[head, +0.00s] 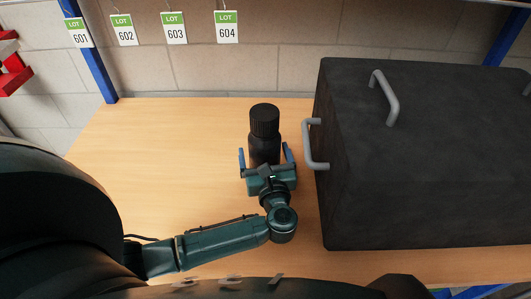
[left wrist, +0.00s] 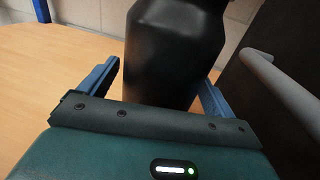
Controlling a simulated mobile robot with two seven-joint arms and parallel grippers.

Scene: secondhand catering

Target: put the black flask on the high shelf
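The black flask (head: 264,138) with a ribbed cap stands upright on the wooden shelf board (head: 170,150), left of a large dark box. In the left wrist view the flask body (left wrist: 172,50) fills the middle, its cap out of frame. My left gripper (head: 265,156) is open, with one blue finger on each side of the flask's lower body. A gap shows between the left finger and the flask; contact at the right finger is hard to tell. My right gripper is not in view. The high shelf is not clearly visible.
The large dark box (head: 430,160) with grey handles (head: 312,145) stands close to the right of the flask. Blue uprights (head: 90,50) flank the shelf. Lot tags (head: 174,28) hang at the top. A red object (head: 12,65) is at far left. The board left of the flask is clear.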

